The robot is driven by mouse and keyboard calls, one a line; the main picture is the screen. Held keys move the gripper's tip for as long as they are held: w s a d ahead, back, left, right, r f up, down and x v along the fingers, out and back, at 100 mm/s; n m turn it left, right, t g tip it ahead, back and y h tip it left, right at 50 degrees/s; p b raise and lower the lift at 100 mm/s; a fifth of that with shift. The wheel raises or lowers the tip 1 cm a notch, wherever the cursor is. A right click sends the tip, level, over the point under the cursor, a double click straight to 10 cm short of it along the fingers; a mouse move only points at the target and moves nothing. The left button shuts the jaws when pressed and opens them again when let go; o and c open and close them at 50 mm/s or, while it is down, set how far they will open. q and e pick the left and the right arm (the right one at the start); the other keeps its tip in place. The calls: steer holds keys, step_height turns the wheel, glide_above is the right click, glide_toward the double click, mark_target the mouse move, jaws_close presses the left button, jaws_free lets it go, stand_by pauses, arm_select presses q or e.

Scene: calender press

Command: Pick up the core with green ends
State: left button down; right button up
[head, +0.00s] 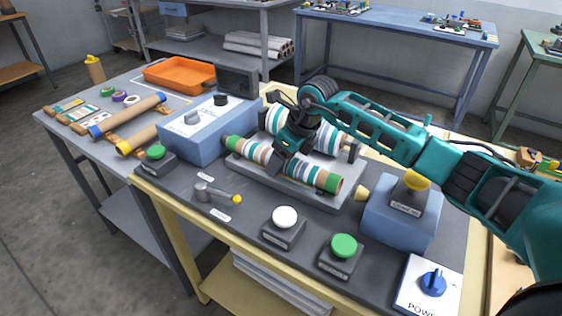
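The core with green ends (313,177) lies across the front of the grey press bed, wrapped in beige, white and teal bands. One green end shows at the left and the other at the lower right. My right gripper (281,162) comes down from the right onto the middle of this core and hides part of it. Its fingers are at the core, but I cannot tell whether they are closed on it. My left gripper is out of view.
Behind the core is a striped roller (272,121). The blue press box (196,132) stands left, a blue-grey box (401,222) right. In front are a yellow-tipped lever (219,195), white button (285,217) and green button (344,245). The left table holds blue-ended (128,114) and yellow-ended (139,138) cores.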

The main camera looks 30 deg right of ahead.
steer(key=c, duration=1.1)
steer(key=shift+o, duration=0.2)
steer(key=shift+r, duration=0.2)
